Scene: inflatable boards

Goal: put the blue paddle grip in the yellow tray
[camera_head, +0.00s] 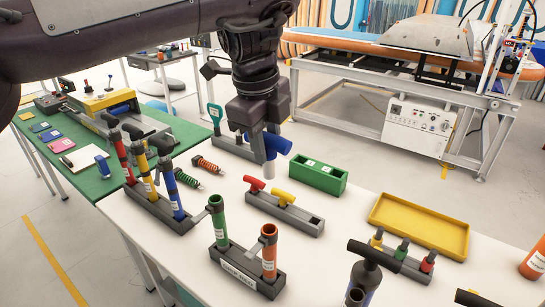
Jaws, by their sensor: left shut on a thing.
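My left gripper (264,157) comes down from the top of the head view and is shut on the blue paddle grip (280,145). The gripper's fingers hide part of the blue grip. The yellow tray (416,229) lies empty on the white table, to the right of the gripper. My right gripper is not in view.
Several upright coloured tubes (218,222) stand in holders on the left and front. A small rack with coloured knobs (402,258) sits before the tray. Dark handled pumps stand at the front right.

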